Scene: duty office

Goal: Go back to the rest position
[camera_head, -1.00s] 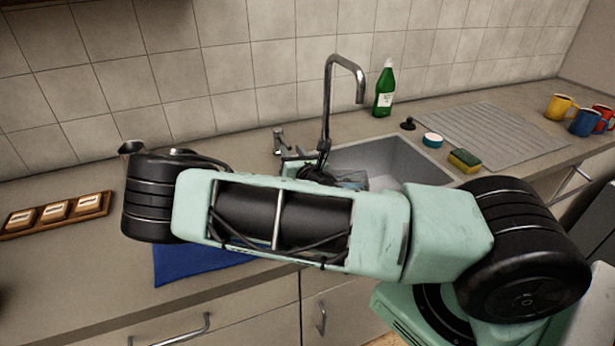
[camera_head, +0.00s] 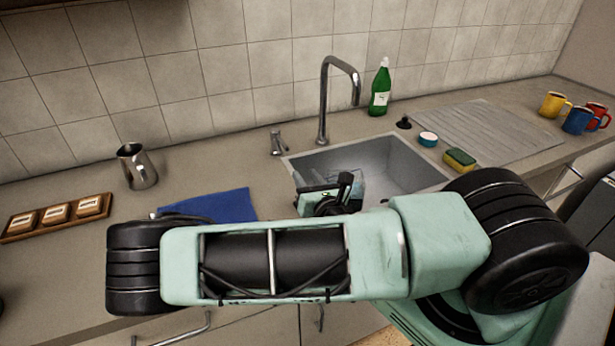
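My green and black arm stretches across the front of the picture, over the counter edge. My gripper (camera_head: 338,192) shows only in part behind the forearm, at the near left corner of the sink (camera_head: 395,165). Its fingertips are not clear, so I cannot tell whether it is open or shut. A see-through greyish shape (camera_head: 357,186) shows just beside it; I cannot tell whether it is held or lies in the sink.
A metal pitcher (camera_head: 137,168) and a blue cloth (camera_head: 225,205) are on the left counter, near a wooden tray (camera_head: 14,236). A tall faucet (camera_head: 323,105) stands behind the sink. A green bottle (camera_head: 380,90), sponge (camera_head: 459,160) and mugs (camera_head: 577,120) are to the right.

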